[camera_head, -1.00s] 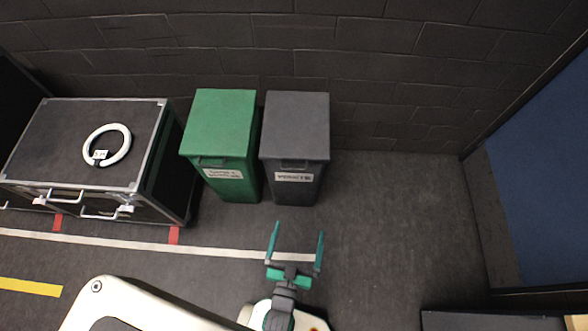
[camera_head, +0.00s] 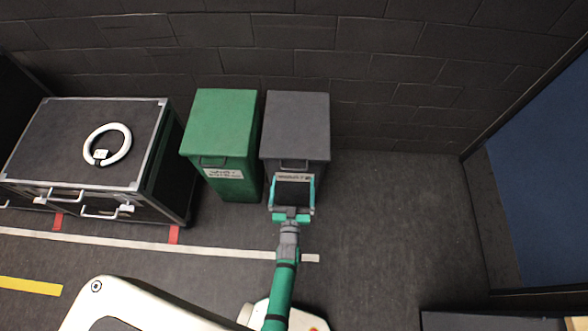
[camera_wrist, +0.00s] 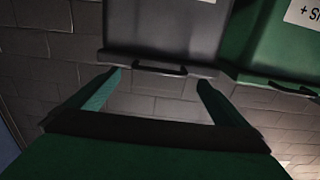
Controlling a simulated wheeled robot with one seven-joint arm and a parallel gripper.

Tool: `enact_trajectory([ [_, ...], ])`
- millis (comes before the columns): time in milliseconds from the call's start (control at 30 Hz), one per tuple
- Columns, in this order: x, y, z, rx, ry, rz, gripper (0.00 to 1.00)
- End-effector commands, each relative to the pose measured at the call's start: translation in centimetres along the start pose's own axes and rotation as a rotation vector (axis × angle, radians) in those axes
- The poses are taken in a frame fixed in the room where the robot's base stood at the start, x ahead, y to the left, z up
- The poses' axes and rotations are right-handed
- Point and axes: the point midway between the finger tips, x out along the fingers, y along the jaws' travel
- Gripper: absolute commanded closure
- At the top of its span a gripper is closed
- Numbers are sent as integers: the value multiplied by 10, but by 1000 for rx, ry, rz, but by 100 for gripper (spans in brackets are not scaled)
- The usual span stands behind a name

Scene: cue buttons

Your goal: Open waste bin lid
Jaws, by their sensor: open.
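The grey waste bin (camera_head: 298,122) stands against the back wall with its lid closed. In the wrist view the two fingertips (camera_wrist: 158,75) lie on either side of the handle, which is not gripped. Whether they touch the bin I cannot tell.
A black flight case (camera_head: 60,140) with a white ring (camera_head: 107,145) on top stands to the left. The floor (camera_head: 395,210) right of the grey bin is clear. A dark low object (camera_head: 500,320) lies at the bottom right.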

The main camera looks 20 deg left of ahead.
Motion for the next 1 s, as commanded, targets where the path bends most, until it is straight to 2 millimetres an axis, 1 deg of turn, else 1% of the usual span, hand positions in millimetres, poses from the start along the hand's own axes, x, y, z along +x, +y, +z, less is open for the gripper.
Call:
enact_trajectory([
  [33, 11, 2, 0, -2, 1, 1, 1],
  [100, 23, 1, 0, -2, 1, 1, 1],
  [200, 38, 1, -1, 0, 1, 1, 1],
  [333, 53, 1, 0, -1, 0, 1, 1],
  [500, 61, 0, 1, 0, -2, 0, 1],
  [800, 62, 0, 0, 0, -2, 0, 1],
  [967, 62, 0, 0, 0, -1, 0, 39],
  [1000, 62, 0, 0, 0, -1, 0, 48],
])
